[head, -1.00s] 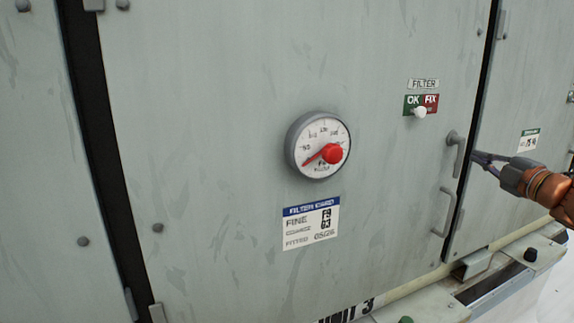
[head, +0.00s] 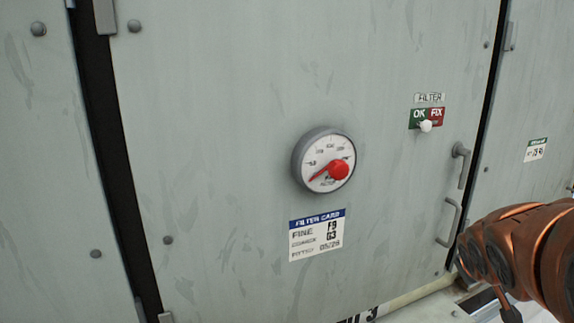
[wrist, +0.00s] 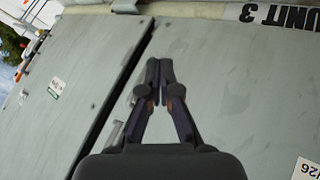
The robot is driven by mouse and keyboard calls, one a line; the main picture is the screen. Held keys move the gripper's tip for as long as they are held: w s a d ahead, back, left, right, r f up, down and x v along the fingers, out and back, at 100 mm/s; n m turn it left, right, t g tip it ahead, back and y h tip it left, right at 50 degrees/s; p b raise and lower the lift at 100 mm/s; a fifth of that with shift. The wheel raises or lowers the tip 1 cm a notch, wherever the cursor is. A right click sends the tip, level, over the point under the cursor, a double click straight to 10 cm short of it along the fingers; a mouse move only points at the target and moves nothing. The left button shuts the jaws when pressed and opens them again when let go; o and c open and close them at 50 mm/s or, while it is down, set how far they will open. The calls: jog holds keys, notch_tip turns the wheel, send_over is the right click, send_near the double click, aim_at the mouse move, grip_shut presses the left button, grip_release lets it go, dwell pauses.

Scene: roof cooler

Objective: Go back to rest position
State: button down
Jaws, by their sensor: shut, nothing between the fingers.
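My gripper (wrist: 159,72) is shut and empty in the wrist view, its fingertips together in front of the grey-green cabinet panels, near the dark gap between two of them. I cannot tell how far it is from the panel. In the head view my copper-coloured arm (head: 520,255) fills the lower right, and the gripper itself is out of that picture.
The cabinet door (head: 230,110) carries a round gauge (head: 318,152) with a red needle, a filter card (head: 316,234), an OK/FIX filter switch (head: 426,119), a latch (head: 461,165) and a pull handle (head: 447,223). A ledge (head: 400,300) runs below.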

jog(key=s+a+f+g+y, duration=0.2)
jog(key=s+a+f+g, duration=0.2)
jog(key=s+a, duration=0.5)
jog(key=s+a+f+m+g+y+p, duration=0.1)
jog(key=s+a+f+g+y, duration=0.2)
jog(key=s+a, duration=0.7)
jog(key=s+f+g, duration=0.2)
jog(key=s, duration=0.6)
jog(key=shift+f+m, duration=0.25)
jog(key=shift+m, duration=0.05)
jog(key=shift+a, duration=0.1)
